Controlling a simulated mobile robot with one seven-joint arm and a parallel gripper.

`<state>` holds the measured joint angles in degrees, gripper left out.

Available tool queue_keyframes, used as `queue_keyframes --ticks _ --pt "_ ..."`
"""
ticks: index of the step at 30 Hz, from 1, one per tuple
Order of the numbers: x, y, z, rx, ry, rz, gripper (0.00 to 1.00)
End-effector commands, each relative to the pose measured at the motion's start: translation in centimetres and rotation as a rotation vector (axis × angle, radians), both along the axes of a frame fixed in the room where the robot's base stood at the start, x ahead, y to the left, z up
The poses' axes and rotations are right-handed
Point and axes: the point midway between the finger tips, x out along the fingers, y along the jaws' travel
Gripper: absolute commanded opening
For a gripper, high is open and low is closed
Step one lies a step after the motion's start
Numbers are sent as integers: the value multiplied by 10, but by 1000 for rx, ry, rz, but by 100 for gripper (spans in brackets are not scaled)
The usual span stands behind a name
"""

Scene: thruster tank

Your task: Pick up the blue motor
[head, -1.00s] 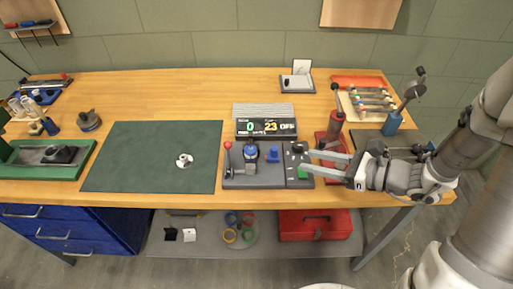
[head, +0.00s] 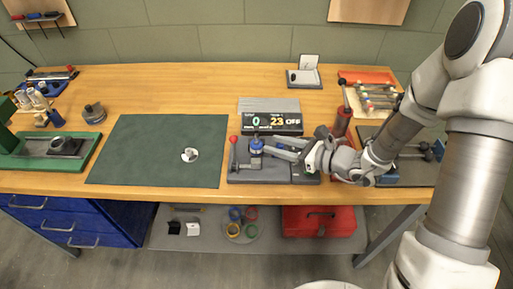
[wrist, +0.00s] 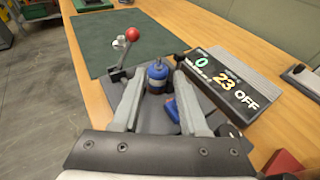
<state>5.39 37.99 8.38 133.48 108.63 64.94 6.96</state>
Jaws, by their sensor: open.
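The blue motor (head: 257,146) stands upright on the grey test stand (head: 245,175) at the table's middle front. In the wrist view the motor (wrist: 157,76) has a blue top and a grey lower body. My gripper (head: 272,147) reaches in from the right, level with the motor. In the wrist view my gripper (wrist: 152,85) is open, with one finger on each side of the motor near the fingertips. I cannot tell whether either finger touches it. A smaller blue part (wrist: 172,108) lies between the fingers, nearer the palm.
A red-knobbed lever (wrist: 128,45) rises from the stand left of the motor. A display (head: 272,123) reading 0 and 23 OFF stands behind. The green mat (head: 150,150) on the left holds a small white part (head: 190,155). A red-based post tool (head: 342,120) stands right.

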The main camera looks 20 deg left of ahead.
Motion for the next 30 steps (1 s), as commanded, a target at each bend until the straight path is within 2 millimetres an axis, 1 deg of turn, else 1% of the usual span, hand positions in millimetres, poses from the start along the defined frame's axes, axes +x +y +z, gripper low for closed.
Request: queue_keyframes --ticks 3,7,11,17,20,24,25,30 --pt "4 18 -5 1 1 5 43" --pt "10 35 -10 0 0 5 43" --pt "13 42 -13 0 1 2 43" --pt "14 42 -13 0 0 1 43" --pt "14 42 -13 0 0 1 27" --pt "14 42 -13 0 0 1 2" --pt "14 42 -13 0 0 1 0" --pt "14 42 -13 0 0 1 0"
